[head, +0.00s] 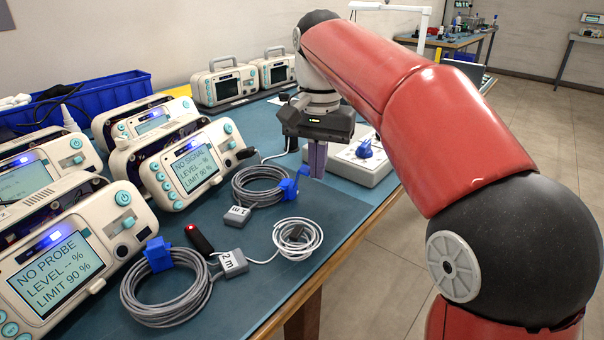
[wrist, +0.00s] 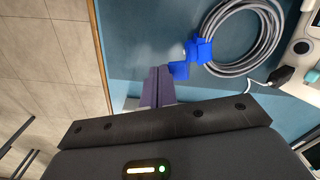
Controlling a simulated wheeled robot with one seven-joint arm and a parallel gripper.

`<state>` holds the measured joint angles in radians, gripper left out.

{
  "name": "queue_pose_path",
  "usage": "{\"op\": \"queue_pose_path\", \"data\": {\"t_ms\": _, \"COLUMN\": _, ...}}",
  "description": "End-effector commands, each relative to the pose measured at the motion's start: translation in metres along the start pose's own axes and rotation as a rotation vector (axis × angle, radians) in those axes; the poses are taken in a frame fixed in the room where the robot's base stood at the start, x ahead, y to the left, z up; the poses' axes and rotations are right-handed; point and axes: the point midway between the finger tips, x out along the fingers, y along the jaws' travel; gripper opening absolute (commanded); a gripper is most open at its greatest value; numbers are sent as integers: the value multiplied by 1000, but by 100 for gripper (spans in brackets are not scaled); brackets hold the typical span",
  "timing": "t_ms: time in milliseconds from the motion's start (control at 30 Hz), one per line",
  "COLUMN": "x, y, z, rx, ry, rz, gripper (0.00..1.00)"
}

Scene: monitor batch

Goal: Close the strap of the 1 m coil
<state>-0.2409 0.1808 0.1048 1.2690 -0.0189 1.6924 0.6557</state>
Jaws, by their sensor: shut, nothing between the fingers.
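The 1 m coil (head: 262,186) is a grey cable ring lying on the blue-green mat, with a grey tag (head: 237,216) beside it. Its blue strap (head: 288,190) sits on the ring's right side, with a flap sticking out toward my gripper. In the wrist view the coil (wrist: 232,68) is at upper right, and the strap (wrist: 200,50) shows a block on the cable and a second blue part beside the fingertips. My gripper (head: 317,176) points down just right of the strap, fingers together and empty. The wrist view does not settle whether the fingertips (wrist: 160,72) touch the flap.
The 2 m coil (head: 135,300) with its blue strap (head: 158,254) lies nearer, beside a white coil (head: 315,240) and a red-tipped probe (head: 200,238). Monitors (head: 190,165) stand at left. A white box (head: 352,168) with a blue knob stands behind my gripper.

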Motion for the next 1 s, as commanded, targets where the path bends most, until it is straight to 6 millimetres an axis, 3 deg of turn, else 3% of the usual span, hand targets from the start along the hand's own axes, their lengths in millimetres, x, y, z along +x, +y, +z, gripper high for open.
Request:
{"op": "queue_pose_path", "data": {"t_ms": 200, "x": -6, "y": -11, "z": 1, "rx": -2, "ry": -2, "rz": 1, "gripper": 0}}
{"op": "queue_pose_path", "data": {"t_ms": 1000, "x": -9, "y": -20, "z": 0, "rx": 0, "ry": 0, "rz": 0, "gripper": 0}}
